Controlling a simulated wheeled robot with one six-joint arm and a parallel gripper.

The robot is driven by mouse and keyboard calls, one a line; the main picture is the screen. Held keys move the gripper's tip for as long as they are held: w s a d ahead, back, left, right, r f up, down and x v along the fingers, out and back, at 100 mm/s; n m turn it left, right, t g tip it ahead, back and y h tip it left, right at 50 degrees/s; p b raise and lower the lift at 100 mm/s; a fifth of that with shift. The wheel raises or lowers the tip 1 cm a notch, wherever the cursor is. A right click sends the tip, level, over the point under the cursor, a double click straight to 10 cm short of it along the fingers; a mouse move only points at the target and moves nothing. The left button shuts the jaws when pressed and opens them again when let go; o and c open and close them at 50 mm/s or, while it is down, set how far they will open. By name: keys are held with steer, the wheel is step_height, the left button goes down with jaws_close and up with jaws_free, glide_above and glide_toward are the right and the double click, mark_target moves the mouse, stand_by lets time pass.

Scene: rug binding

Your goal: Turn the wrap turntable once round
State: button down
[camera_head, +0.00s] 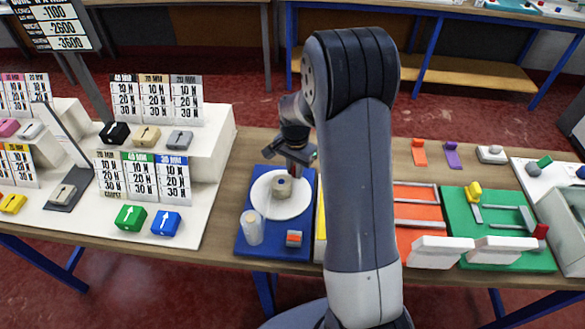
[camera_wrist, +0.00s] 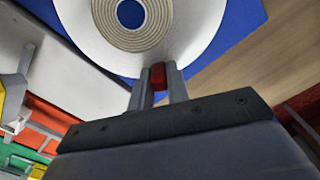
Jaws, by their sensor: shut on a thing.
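The wrap turntable (camera_head: 277,208) is a white round disc on a blue base plate (camera_head: 244,239), on the table. A beige coiled roll (camera_head: 283,186) sits at its middle. In the wrist view the white disc (camera_wrist: 185,45) fills the top, with the coiled roll (camera_wrist: 131,20) at its centre. My gripper (camera_head: 296,165) is at the far rim of the disc in the head view. In the wrist view my gripper (camera_wrist: 158,80) is shut on a small red knob (camera_wrist: 158,76) at the disc's edge. The arm hides part of the area to the right.
A clear cylinder (camera_head: 252,227) and a small grey block with an orange top (camera_head: 294,238) stand on the blue plate in front of the disc. An orange board (camera_head: 415,222) and a green board (camera_head: 490,250) lie to the right. A white stepped stand (camera_head: 185,150) is at left.

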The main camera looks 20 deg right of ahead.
steer(key=shift+s+d+m, duration=0.15)
steer(key=shift+s+m, duration=0.05)
steer(key=shift+m, duration=0.3)
stand_by(0.3)
steer(key=c, duration=1.4)
jaws_free()
steer(key=shift+o, duration=0.2)
step_height(320, 180, up, 11)
steer(key=b, duration=0.1)
steer(key=shift+f, duration=0.1)
